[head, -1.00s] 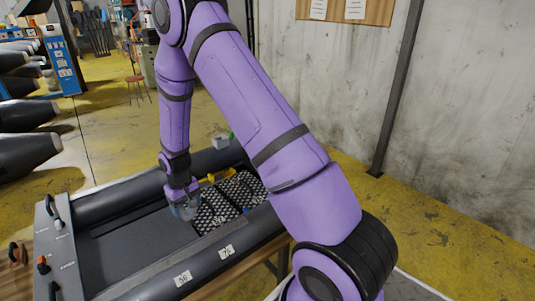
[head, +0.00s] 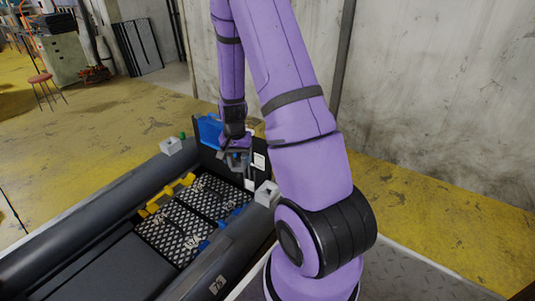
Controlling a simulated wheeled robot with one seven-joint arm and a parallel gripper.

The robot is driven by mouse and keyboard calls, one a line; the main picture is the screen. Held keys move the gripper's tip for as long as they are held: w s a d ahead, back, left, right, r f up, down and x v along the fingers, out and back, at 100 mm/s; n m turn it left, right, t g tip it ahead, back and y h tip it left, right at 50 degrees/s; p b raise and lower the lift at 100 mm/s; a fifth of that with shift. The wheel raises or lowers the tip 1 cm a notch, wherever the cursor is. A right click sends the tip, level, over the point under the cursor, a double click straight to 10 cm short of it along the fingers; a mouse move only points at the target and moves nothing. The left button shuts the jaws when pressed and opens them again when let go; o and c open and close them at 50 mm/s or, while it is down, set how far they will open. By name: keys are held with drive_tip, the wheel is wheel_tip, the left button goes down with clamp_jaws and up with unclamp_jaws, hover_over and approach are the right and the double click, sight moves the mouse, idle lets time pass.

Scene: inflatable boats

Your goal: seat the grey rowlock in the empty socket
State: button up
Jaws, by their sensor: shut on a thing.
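My gripper (head: 238,164) points down over the right end of the boat, shut on a small grey piece that I take to be the grey rowlock; the fingers hide most of it. One pale grey socket block (head: 267,194) sits on the boat's near tube, to the right of and below my gripper in the head view. Another pale grey block (head: 171,146) sits on the far tube, with a small green thing beside it. I cannot make out from here which block is empty. My gripper is apart from both.
The inflatable boat (head: 75,228) holds patterned black floor panels (head: 170,232) with yellow pieces (head: 166,191) along the far side and blue pieces along the near side. A dark upright board (head: 206,143) with a blue item stands at the boat's end, close behind my gripper.

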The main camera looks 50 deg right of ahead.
drive_tip(key=s+d+r+m, duration=0.2)
drive_tip(key=s+d+m, duration=0.35)
drive_tip(key=s, duration=0.25)
approach(268, 196)
drive_tip(key=shift+w+d+r, duration=0.3)
drive_tip(key=shift+w+d, duration=0.25)
drive_tip(key=shift+d, duration=0.15)
drive_tip(key=shift+w+d+r, duration=0.3)
drive_tip(key=shift+w+d, duration=0.2)
drive_tip(key=shift+d, duration=0.15)
drive_tip(key=shift+a+f, duration=0.1)
drive_tip(key=shift+f, duration=0.1)
drive_tip(key=shift+f, duration=1.4)
drive_tip(key=shift+f, duration=1.45)
idle(0.5)
drive_tip(key=o, duration=1.1)
drive_tip(key=shift+c, duration=0.2)
